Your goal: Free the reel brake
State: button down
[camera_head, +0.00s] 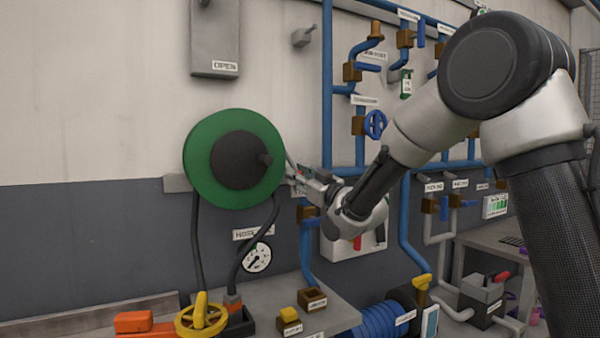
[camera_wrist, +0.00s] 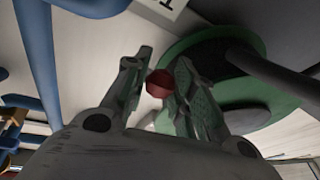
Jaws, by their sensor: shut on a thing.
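The green reel (camera_head: 205,158) with its dark hub (camera_head: 238,160) hangs on the wall left of centre in the head view. It also shows in the wrist view (camera_wrist: 258,48) on the right. My gripper (camera_head: 292,174) is at the reel's right edge. In the wrist view, a small red knob (camera_wrist: 159,83) sits between the two fingers of my gripper (camera_wrist: 161,64), which are shut on it. I take it for the brake's handle, though no label shows. The knob is not clearly visible in the head view, where the fingers are small, and its mounting is hidden.
A dark hose (camera_head: 197,245) hangs below the reel, near a round gauge (camera_head: 257,257). Blue pipes (camera_head: 327,90) with valves run up the wall right of my gripper. A bench (camera_head: 335,318) with a yellow handwheel (camera_head: 201,316) stands below. The wall left of the reel is clear.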

jog(key=shift+f, duration=0.3)
jog(key=c, duration=1.3)
grip_release()
jog(key=shift+w, duration=0.1)
jog(key=shift+o, duration=0.8)
jog(key=shift+r, duration=0.1)
jog(key=v, duration=0.8)
